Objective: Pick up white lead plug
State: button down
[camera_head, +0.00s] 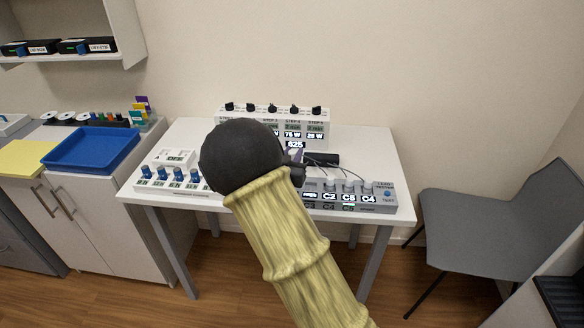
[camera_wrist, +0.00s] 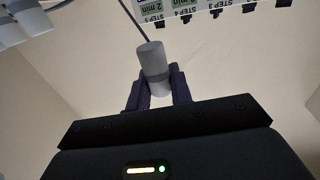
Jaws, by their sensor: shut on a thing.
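The white lead plug (camera_wrist: 152,60) is a pale grey-white cylinder with a darker band, in the wrist view. A grey cable runs up from its far end. My gripper (camera_wrist: 158,82) is shut on the plug, with one dark finger on each side of it. In the head view my arm hides the plug, and only a small dark part of my gripper (camera_head: 296,160) shows over the table. The lead tester (camera_head: 345,197), with lit labels, stands at the table's front right, with several grey plugs and cables on it.
The white table (camera_head: 385,150) also carries a step panel with black knobs (camera_head: 274,112) at the back and a blue-knobbed unit (camera_head: 170,180) at the left. A blue tray (camera_head: 92,148) lies on the left cabinet. A grey chair (camera_head: 500,230) stands at the right.

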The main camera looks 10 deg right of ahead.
jog(key=shift+r, duration=0.7)
jog(key=shift+r+p, duration=0.1)
jog(key=shift+p, duration=0.3)
